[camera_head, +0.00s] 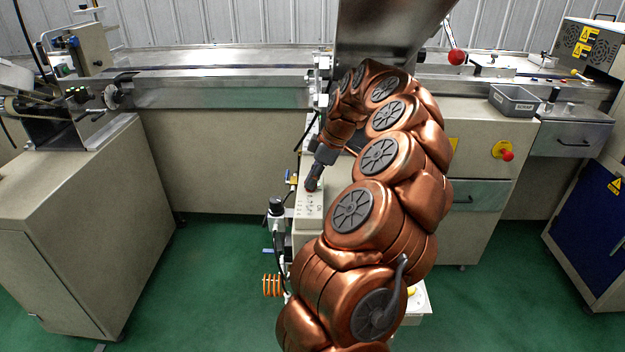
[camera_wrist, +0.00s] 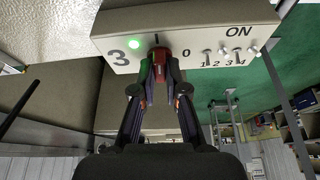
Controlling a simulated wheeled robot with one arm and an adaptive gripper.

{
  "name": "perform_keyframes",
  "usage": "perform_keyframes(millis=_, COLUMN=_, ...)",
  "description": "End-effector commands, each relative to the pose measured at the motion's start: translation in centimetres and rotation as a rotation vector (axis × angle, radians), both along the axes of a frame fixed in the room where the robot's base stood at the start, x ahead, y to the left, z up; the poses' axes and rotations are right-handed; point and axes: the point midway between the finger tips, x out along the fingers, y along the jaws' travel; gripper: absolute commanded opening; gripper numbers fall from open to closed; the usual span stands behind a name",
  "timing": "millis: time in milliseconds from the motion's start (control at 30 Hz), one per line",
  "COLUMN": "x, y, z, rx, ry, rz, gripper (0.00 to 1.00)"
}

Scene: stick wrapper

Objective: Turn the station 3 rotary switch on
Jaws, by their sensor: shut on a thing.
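The station 3 control box (camera_wrist: 100,45) is a pale panel marked "3", with a lit green lamp (camera_wrist: 134,44) beside the number. The reddish rotary switch (camera_wrist: 159,56) sits between a line mark above it and a "0" to its right. My gripper (camera_wrist: 158,78) is shut on the switch, its fingertips on either side of the knob and partly hiding it. The knob's pointing direction is hard to tell. In the head view my gripper (camera_head: 313,183) reaches down to the top of the narrow pale station, and the switch is mostly hidden there.
Several small toggle switches (camera_wrist: 222,53) numbered beneath stand right of the knob, near an "ON" label. A black-topped part (camera_head: 275,207) and orange coil (camera_head: 272,285) stand left of the station. A red knob on yellow (camera_head: 503,151) is on the right cabinet. Green floor lies open at left.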

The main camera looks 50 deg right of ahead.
Motion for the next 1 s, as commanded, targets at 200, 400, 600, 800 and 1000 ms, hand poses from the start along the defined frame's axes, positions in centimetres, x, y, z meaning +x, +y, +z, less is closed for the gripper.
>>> perform_keyframes(millis=200, x=0.11, y=0.11, z=-0.02, rx=0.002, ry=-0.001, rz=0.049, gripper=0.0)
perform_keyframes(millis=400, x=0.1, y=0.18, z=-0.01, rx=0.003, ry=-0.001, rz=0.06, gripper=0.0)
perform_keyframes(millis=600, x=0.11, y=0.17, z=0.0, rx=0.004, ry=-0.001, rz=0.059, gripper=0.0)
perform_keyframes(millis=800, x=0.09, y=0.13, z=0.01, rx=0.002, ry=-0.001, rz=0.059, gripper=0.27)
perform_keyframes(millis=1000, x=0.06, y=0.05, z=0.01, rx=0.001, ry=-0.002, rz=0.057, gripper=0.38)
